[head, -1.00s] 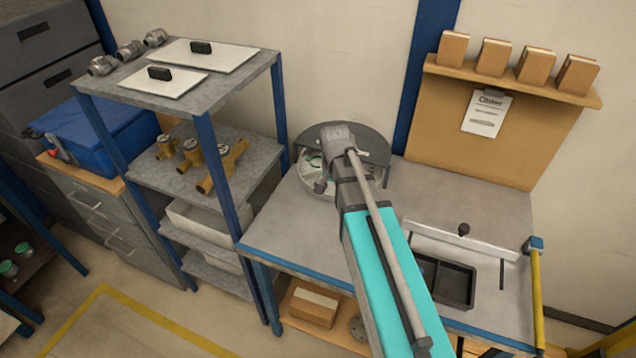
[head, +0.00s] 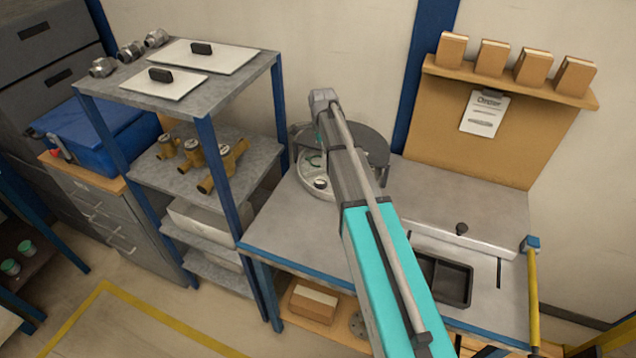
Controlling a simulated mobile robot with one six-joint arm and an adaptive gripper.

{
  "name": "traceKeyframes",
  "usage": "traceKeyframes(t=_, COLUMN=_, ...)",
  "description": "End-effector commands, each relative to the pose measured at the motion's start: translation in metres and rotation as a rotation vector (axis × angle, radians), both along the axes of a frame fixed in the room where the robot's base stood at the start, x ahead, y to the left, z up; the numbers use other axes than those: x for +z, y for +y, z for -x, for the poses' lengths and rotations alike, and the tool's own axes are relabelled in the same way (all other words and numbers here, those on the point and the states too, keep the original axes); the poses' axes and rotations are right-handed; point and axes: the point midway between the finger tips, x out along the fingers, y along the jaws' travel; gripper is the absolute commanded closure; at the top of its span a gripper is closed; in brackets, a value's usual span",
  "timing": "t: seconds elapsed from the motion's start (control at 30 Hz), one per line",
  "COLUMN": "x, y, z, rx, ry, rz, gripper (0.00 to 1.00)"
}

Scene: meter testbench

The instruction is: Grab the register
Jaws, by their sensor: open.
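A round grey turntable (head: 372,142) with a pale tray section stands at the back of the bench, partly hidden behind my arm. A small round piece with a pale top and dark side (head: 320,183) sits at the tray's front edge. It may be the register, but it is too small to tell. My arm reaches up over the bench, and its far joint is above the turntable. My gripper is hidden behind the arm, so its distance from the small piece does not show.
A shelf rack (head: 205,130) on the left holds brass meter bodies (head: 195,155). The bench (head: 290,225) is clear left of my arm. A black tray (head: 445,280) and a yellow post (head: 533,300) are on the right. A board (head: 465,145) stands behind.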

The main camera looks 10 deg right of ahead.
Motion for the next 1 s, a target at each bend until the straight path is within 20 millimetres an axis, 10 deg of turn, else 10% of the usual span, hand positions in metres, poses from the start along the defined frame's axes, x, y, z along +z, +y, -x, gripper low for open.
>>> traceKeyframes(t=1.0, x=-0.042, y=0.001, z=0.0, rx=0.001, ry=0.0, rz=0.0, gripper=0.0)
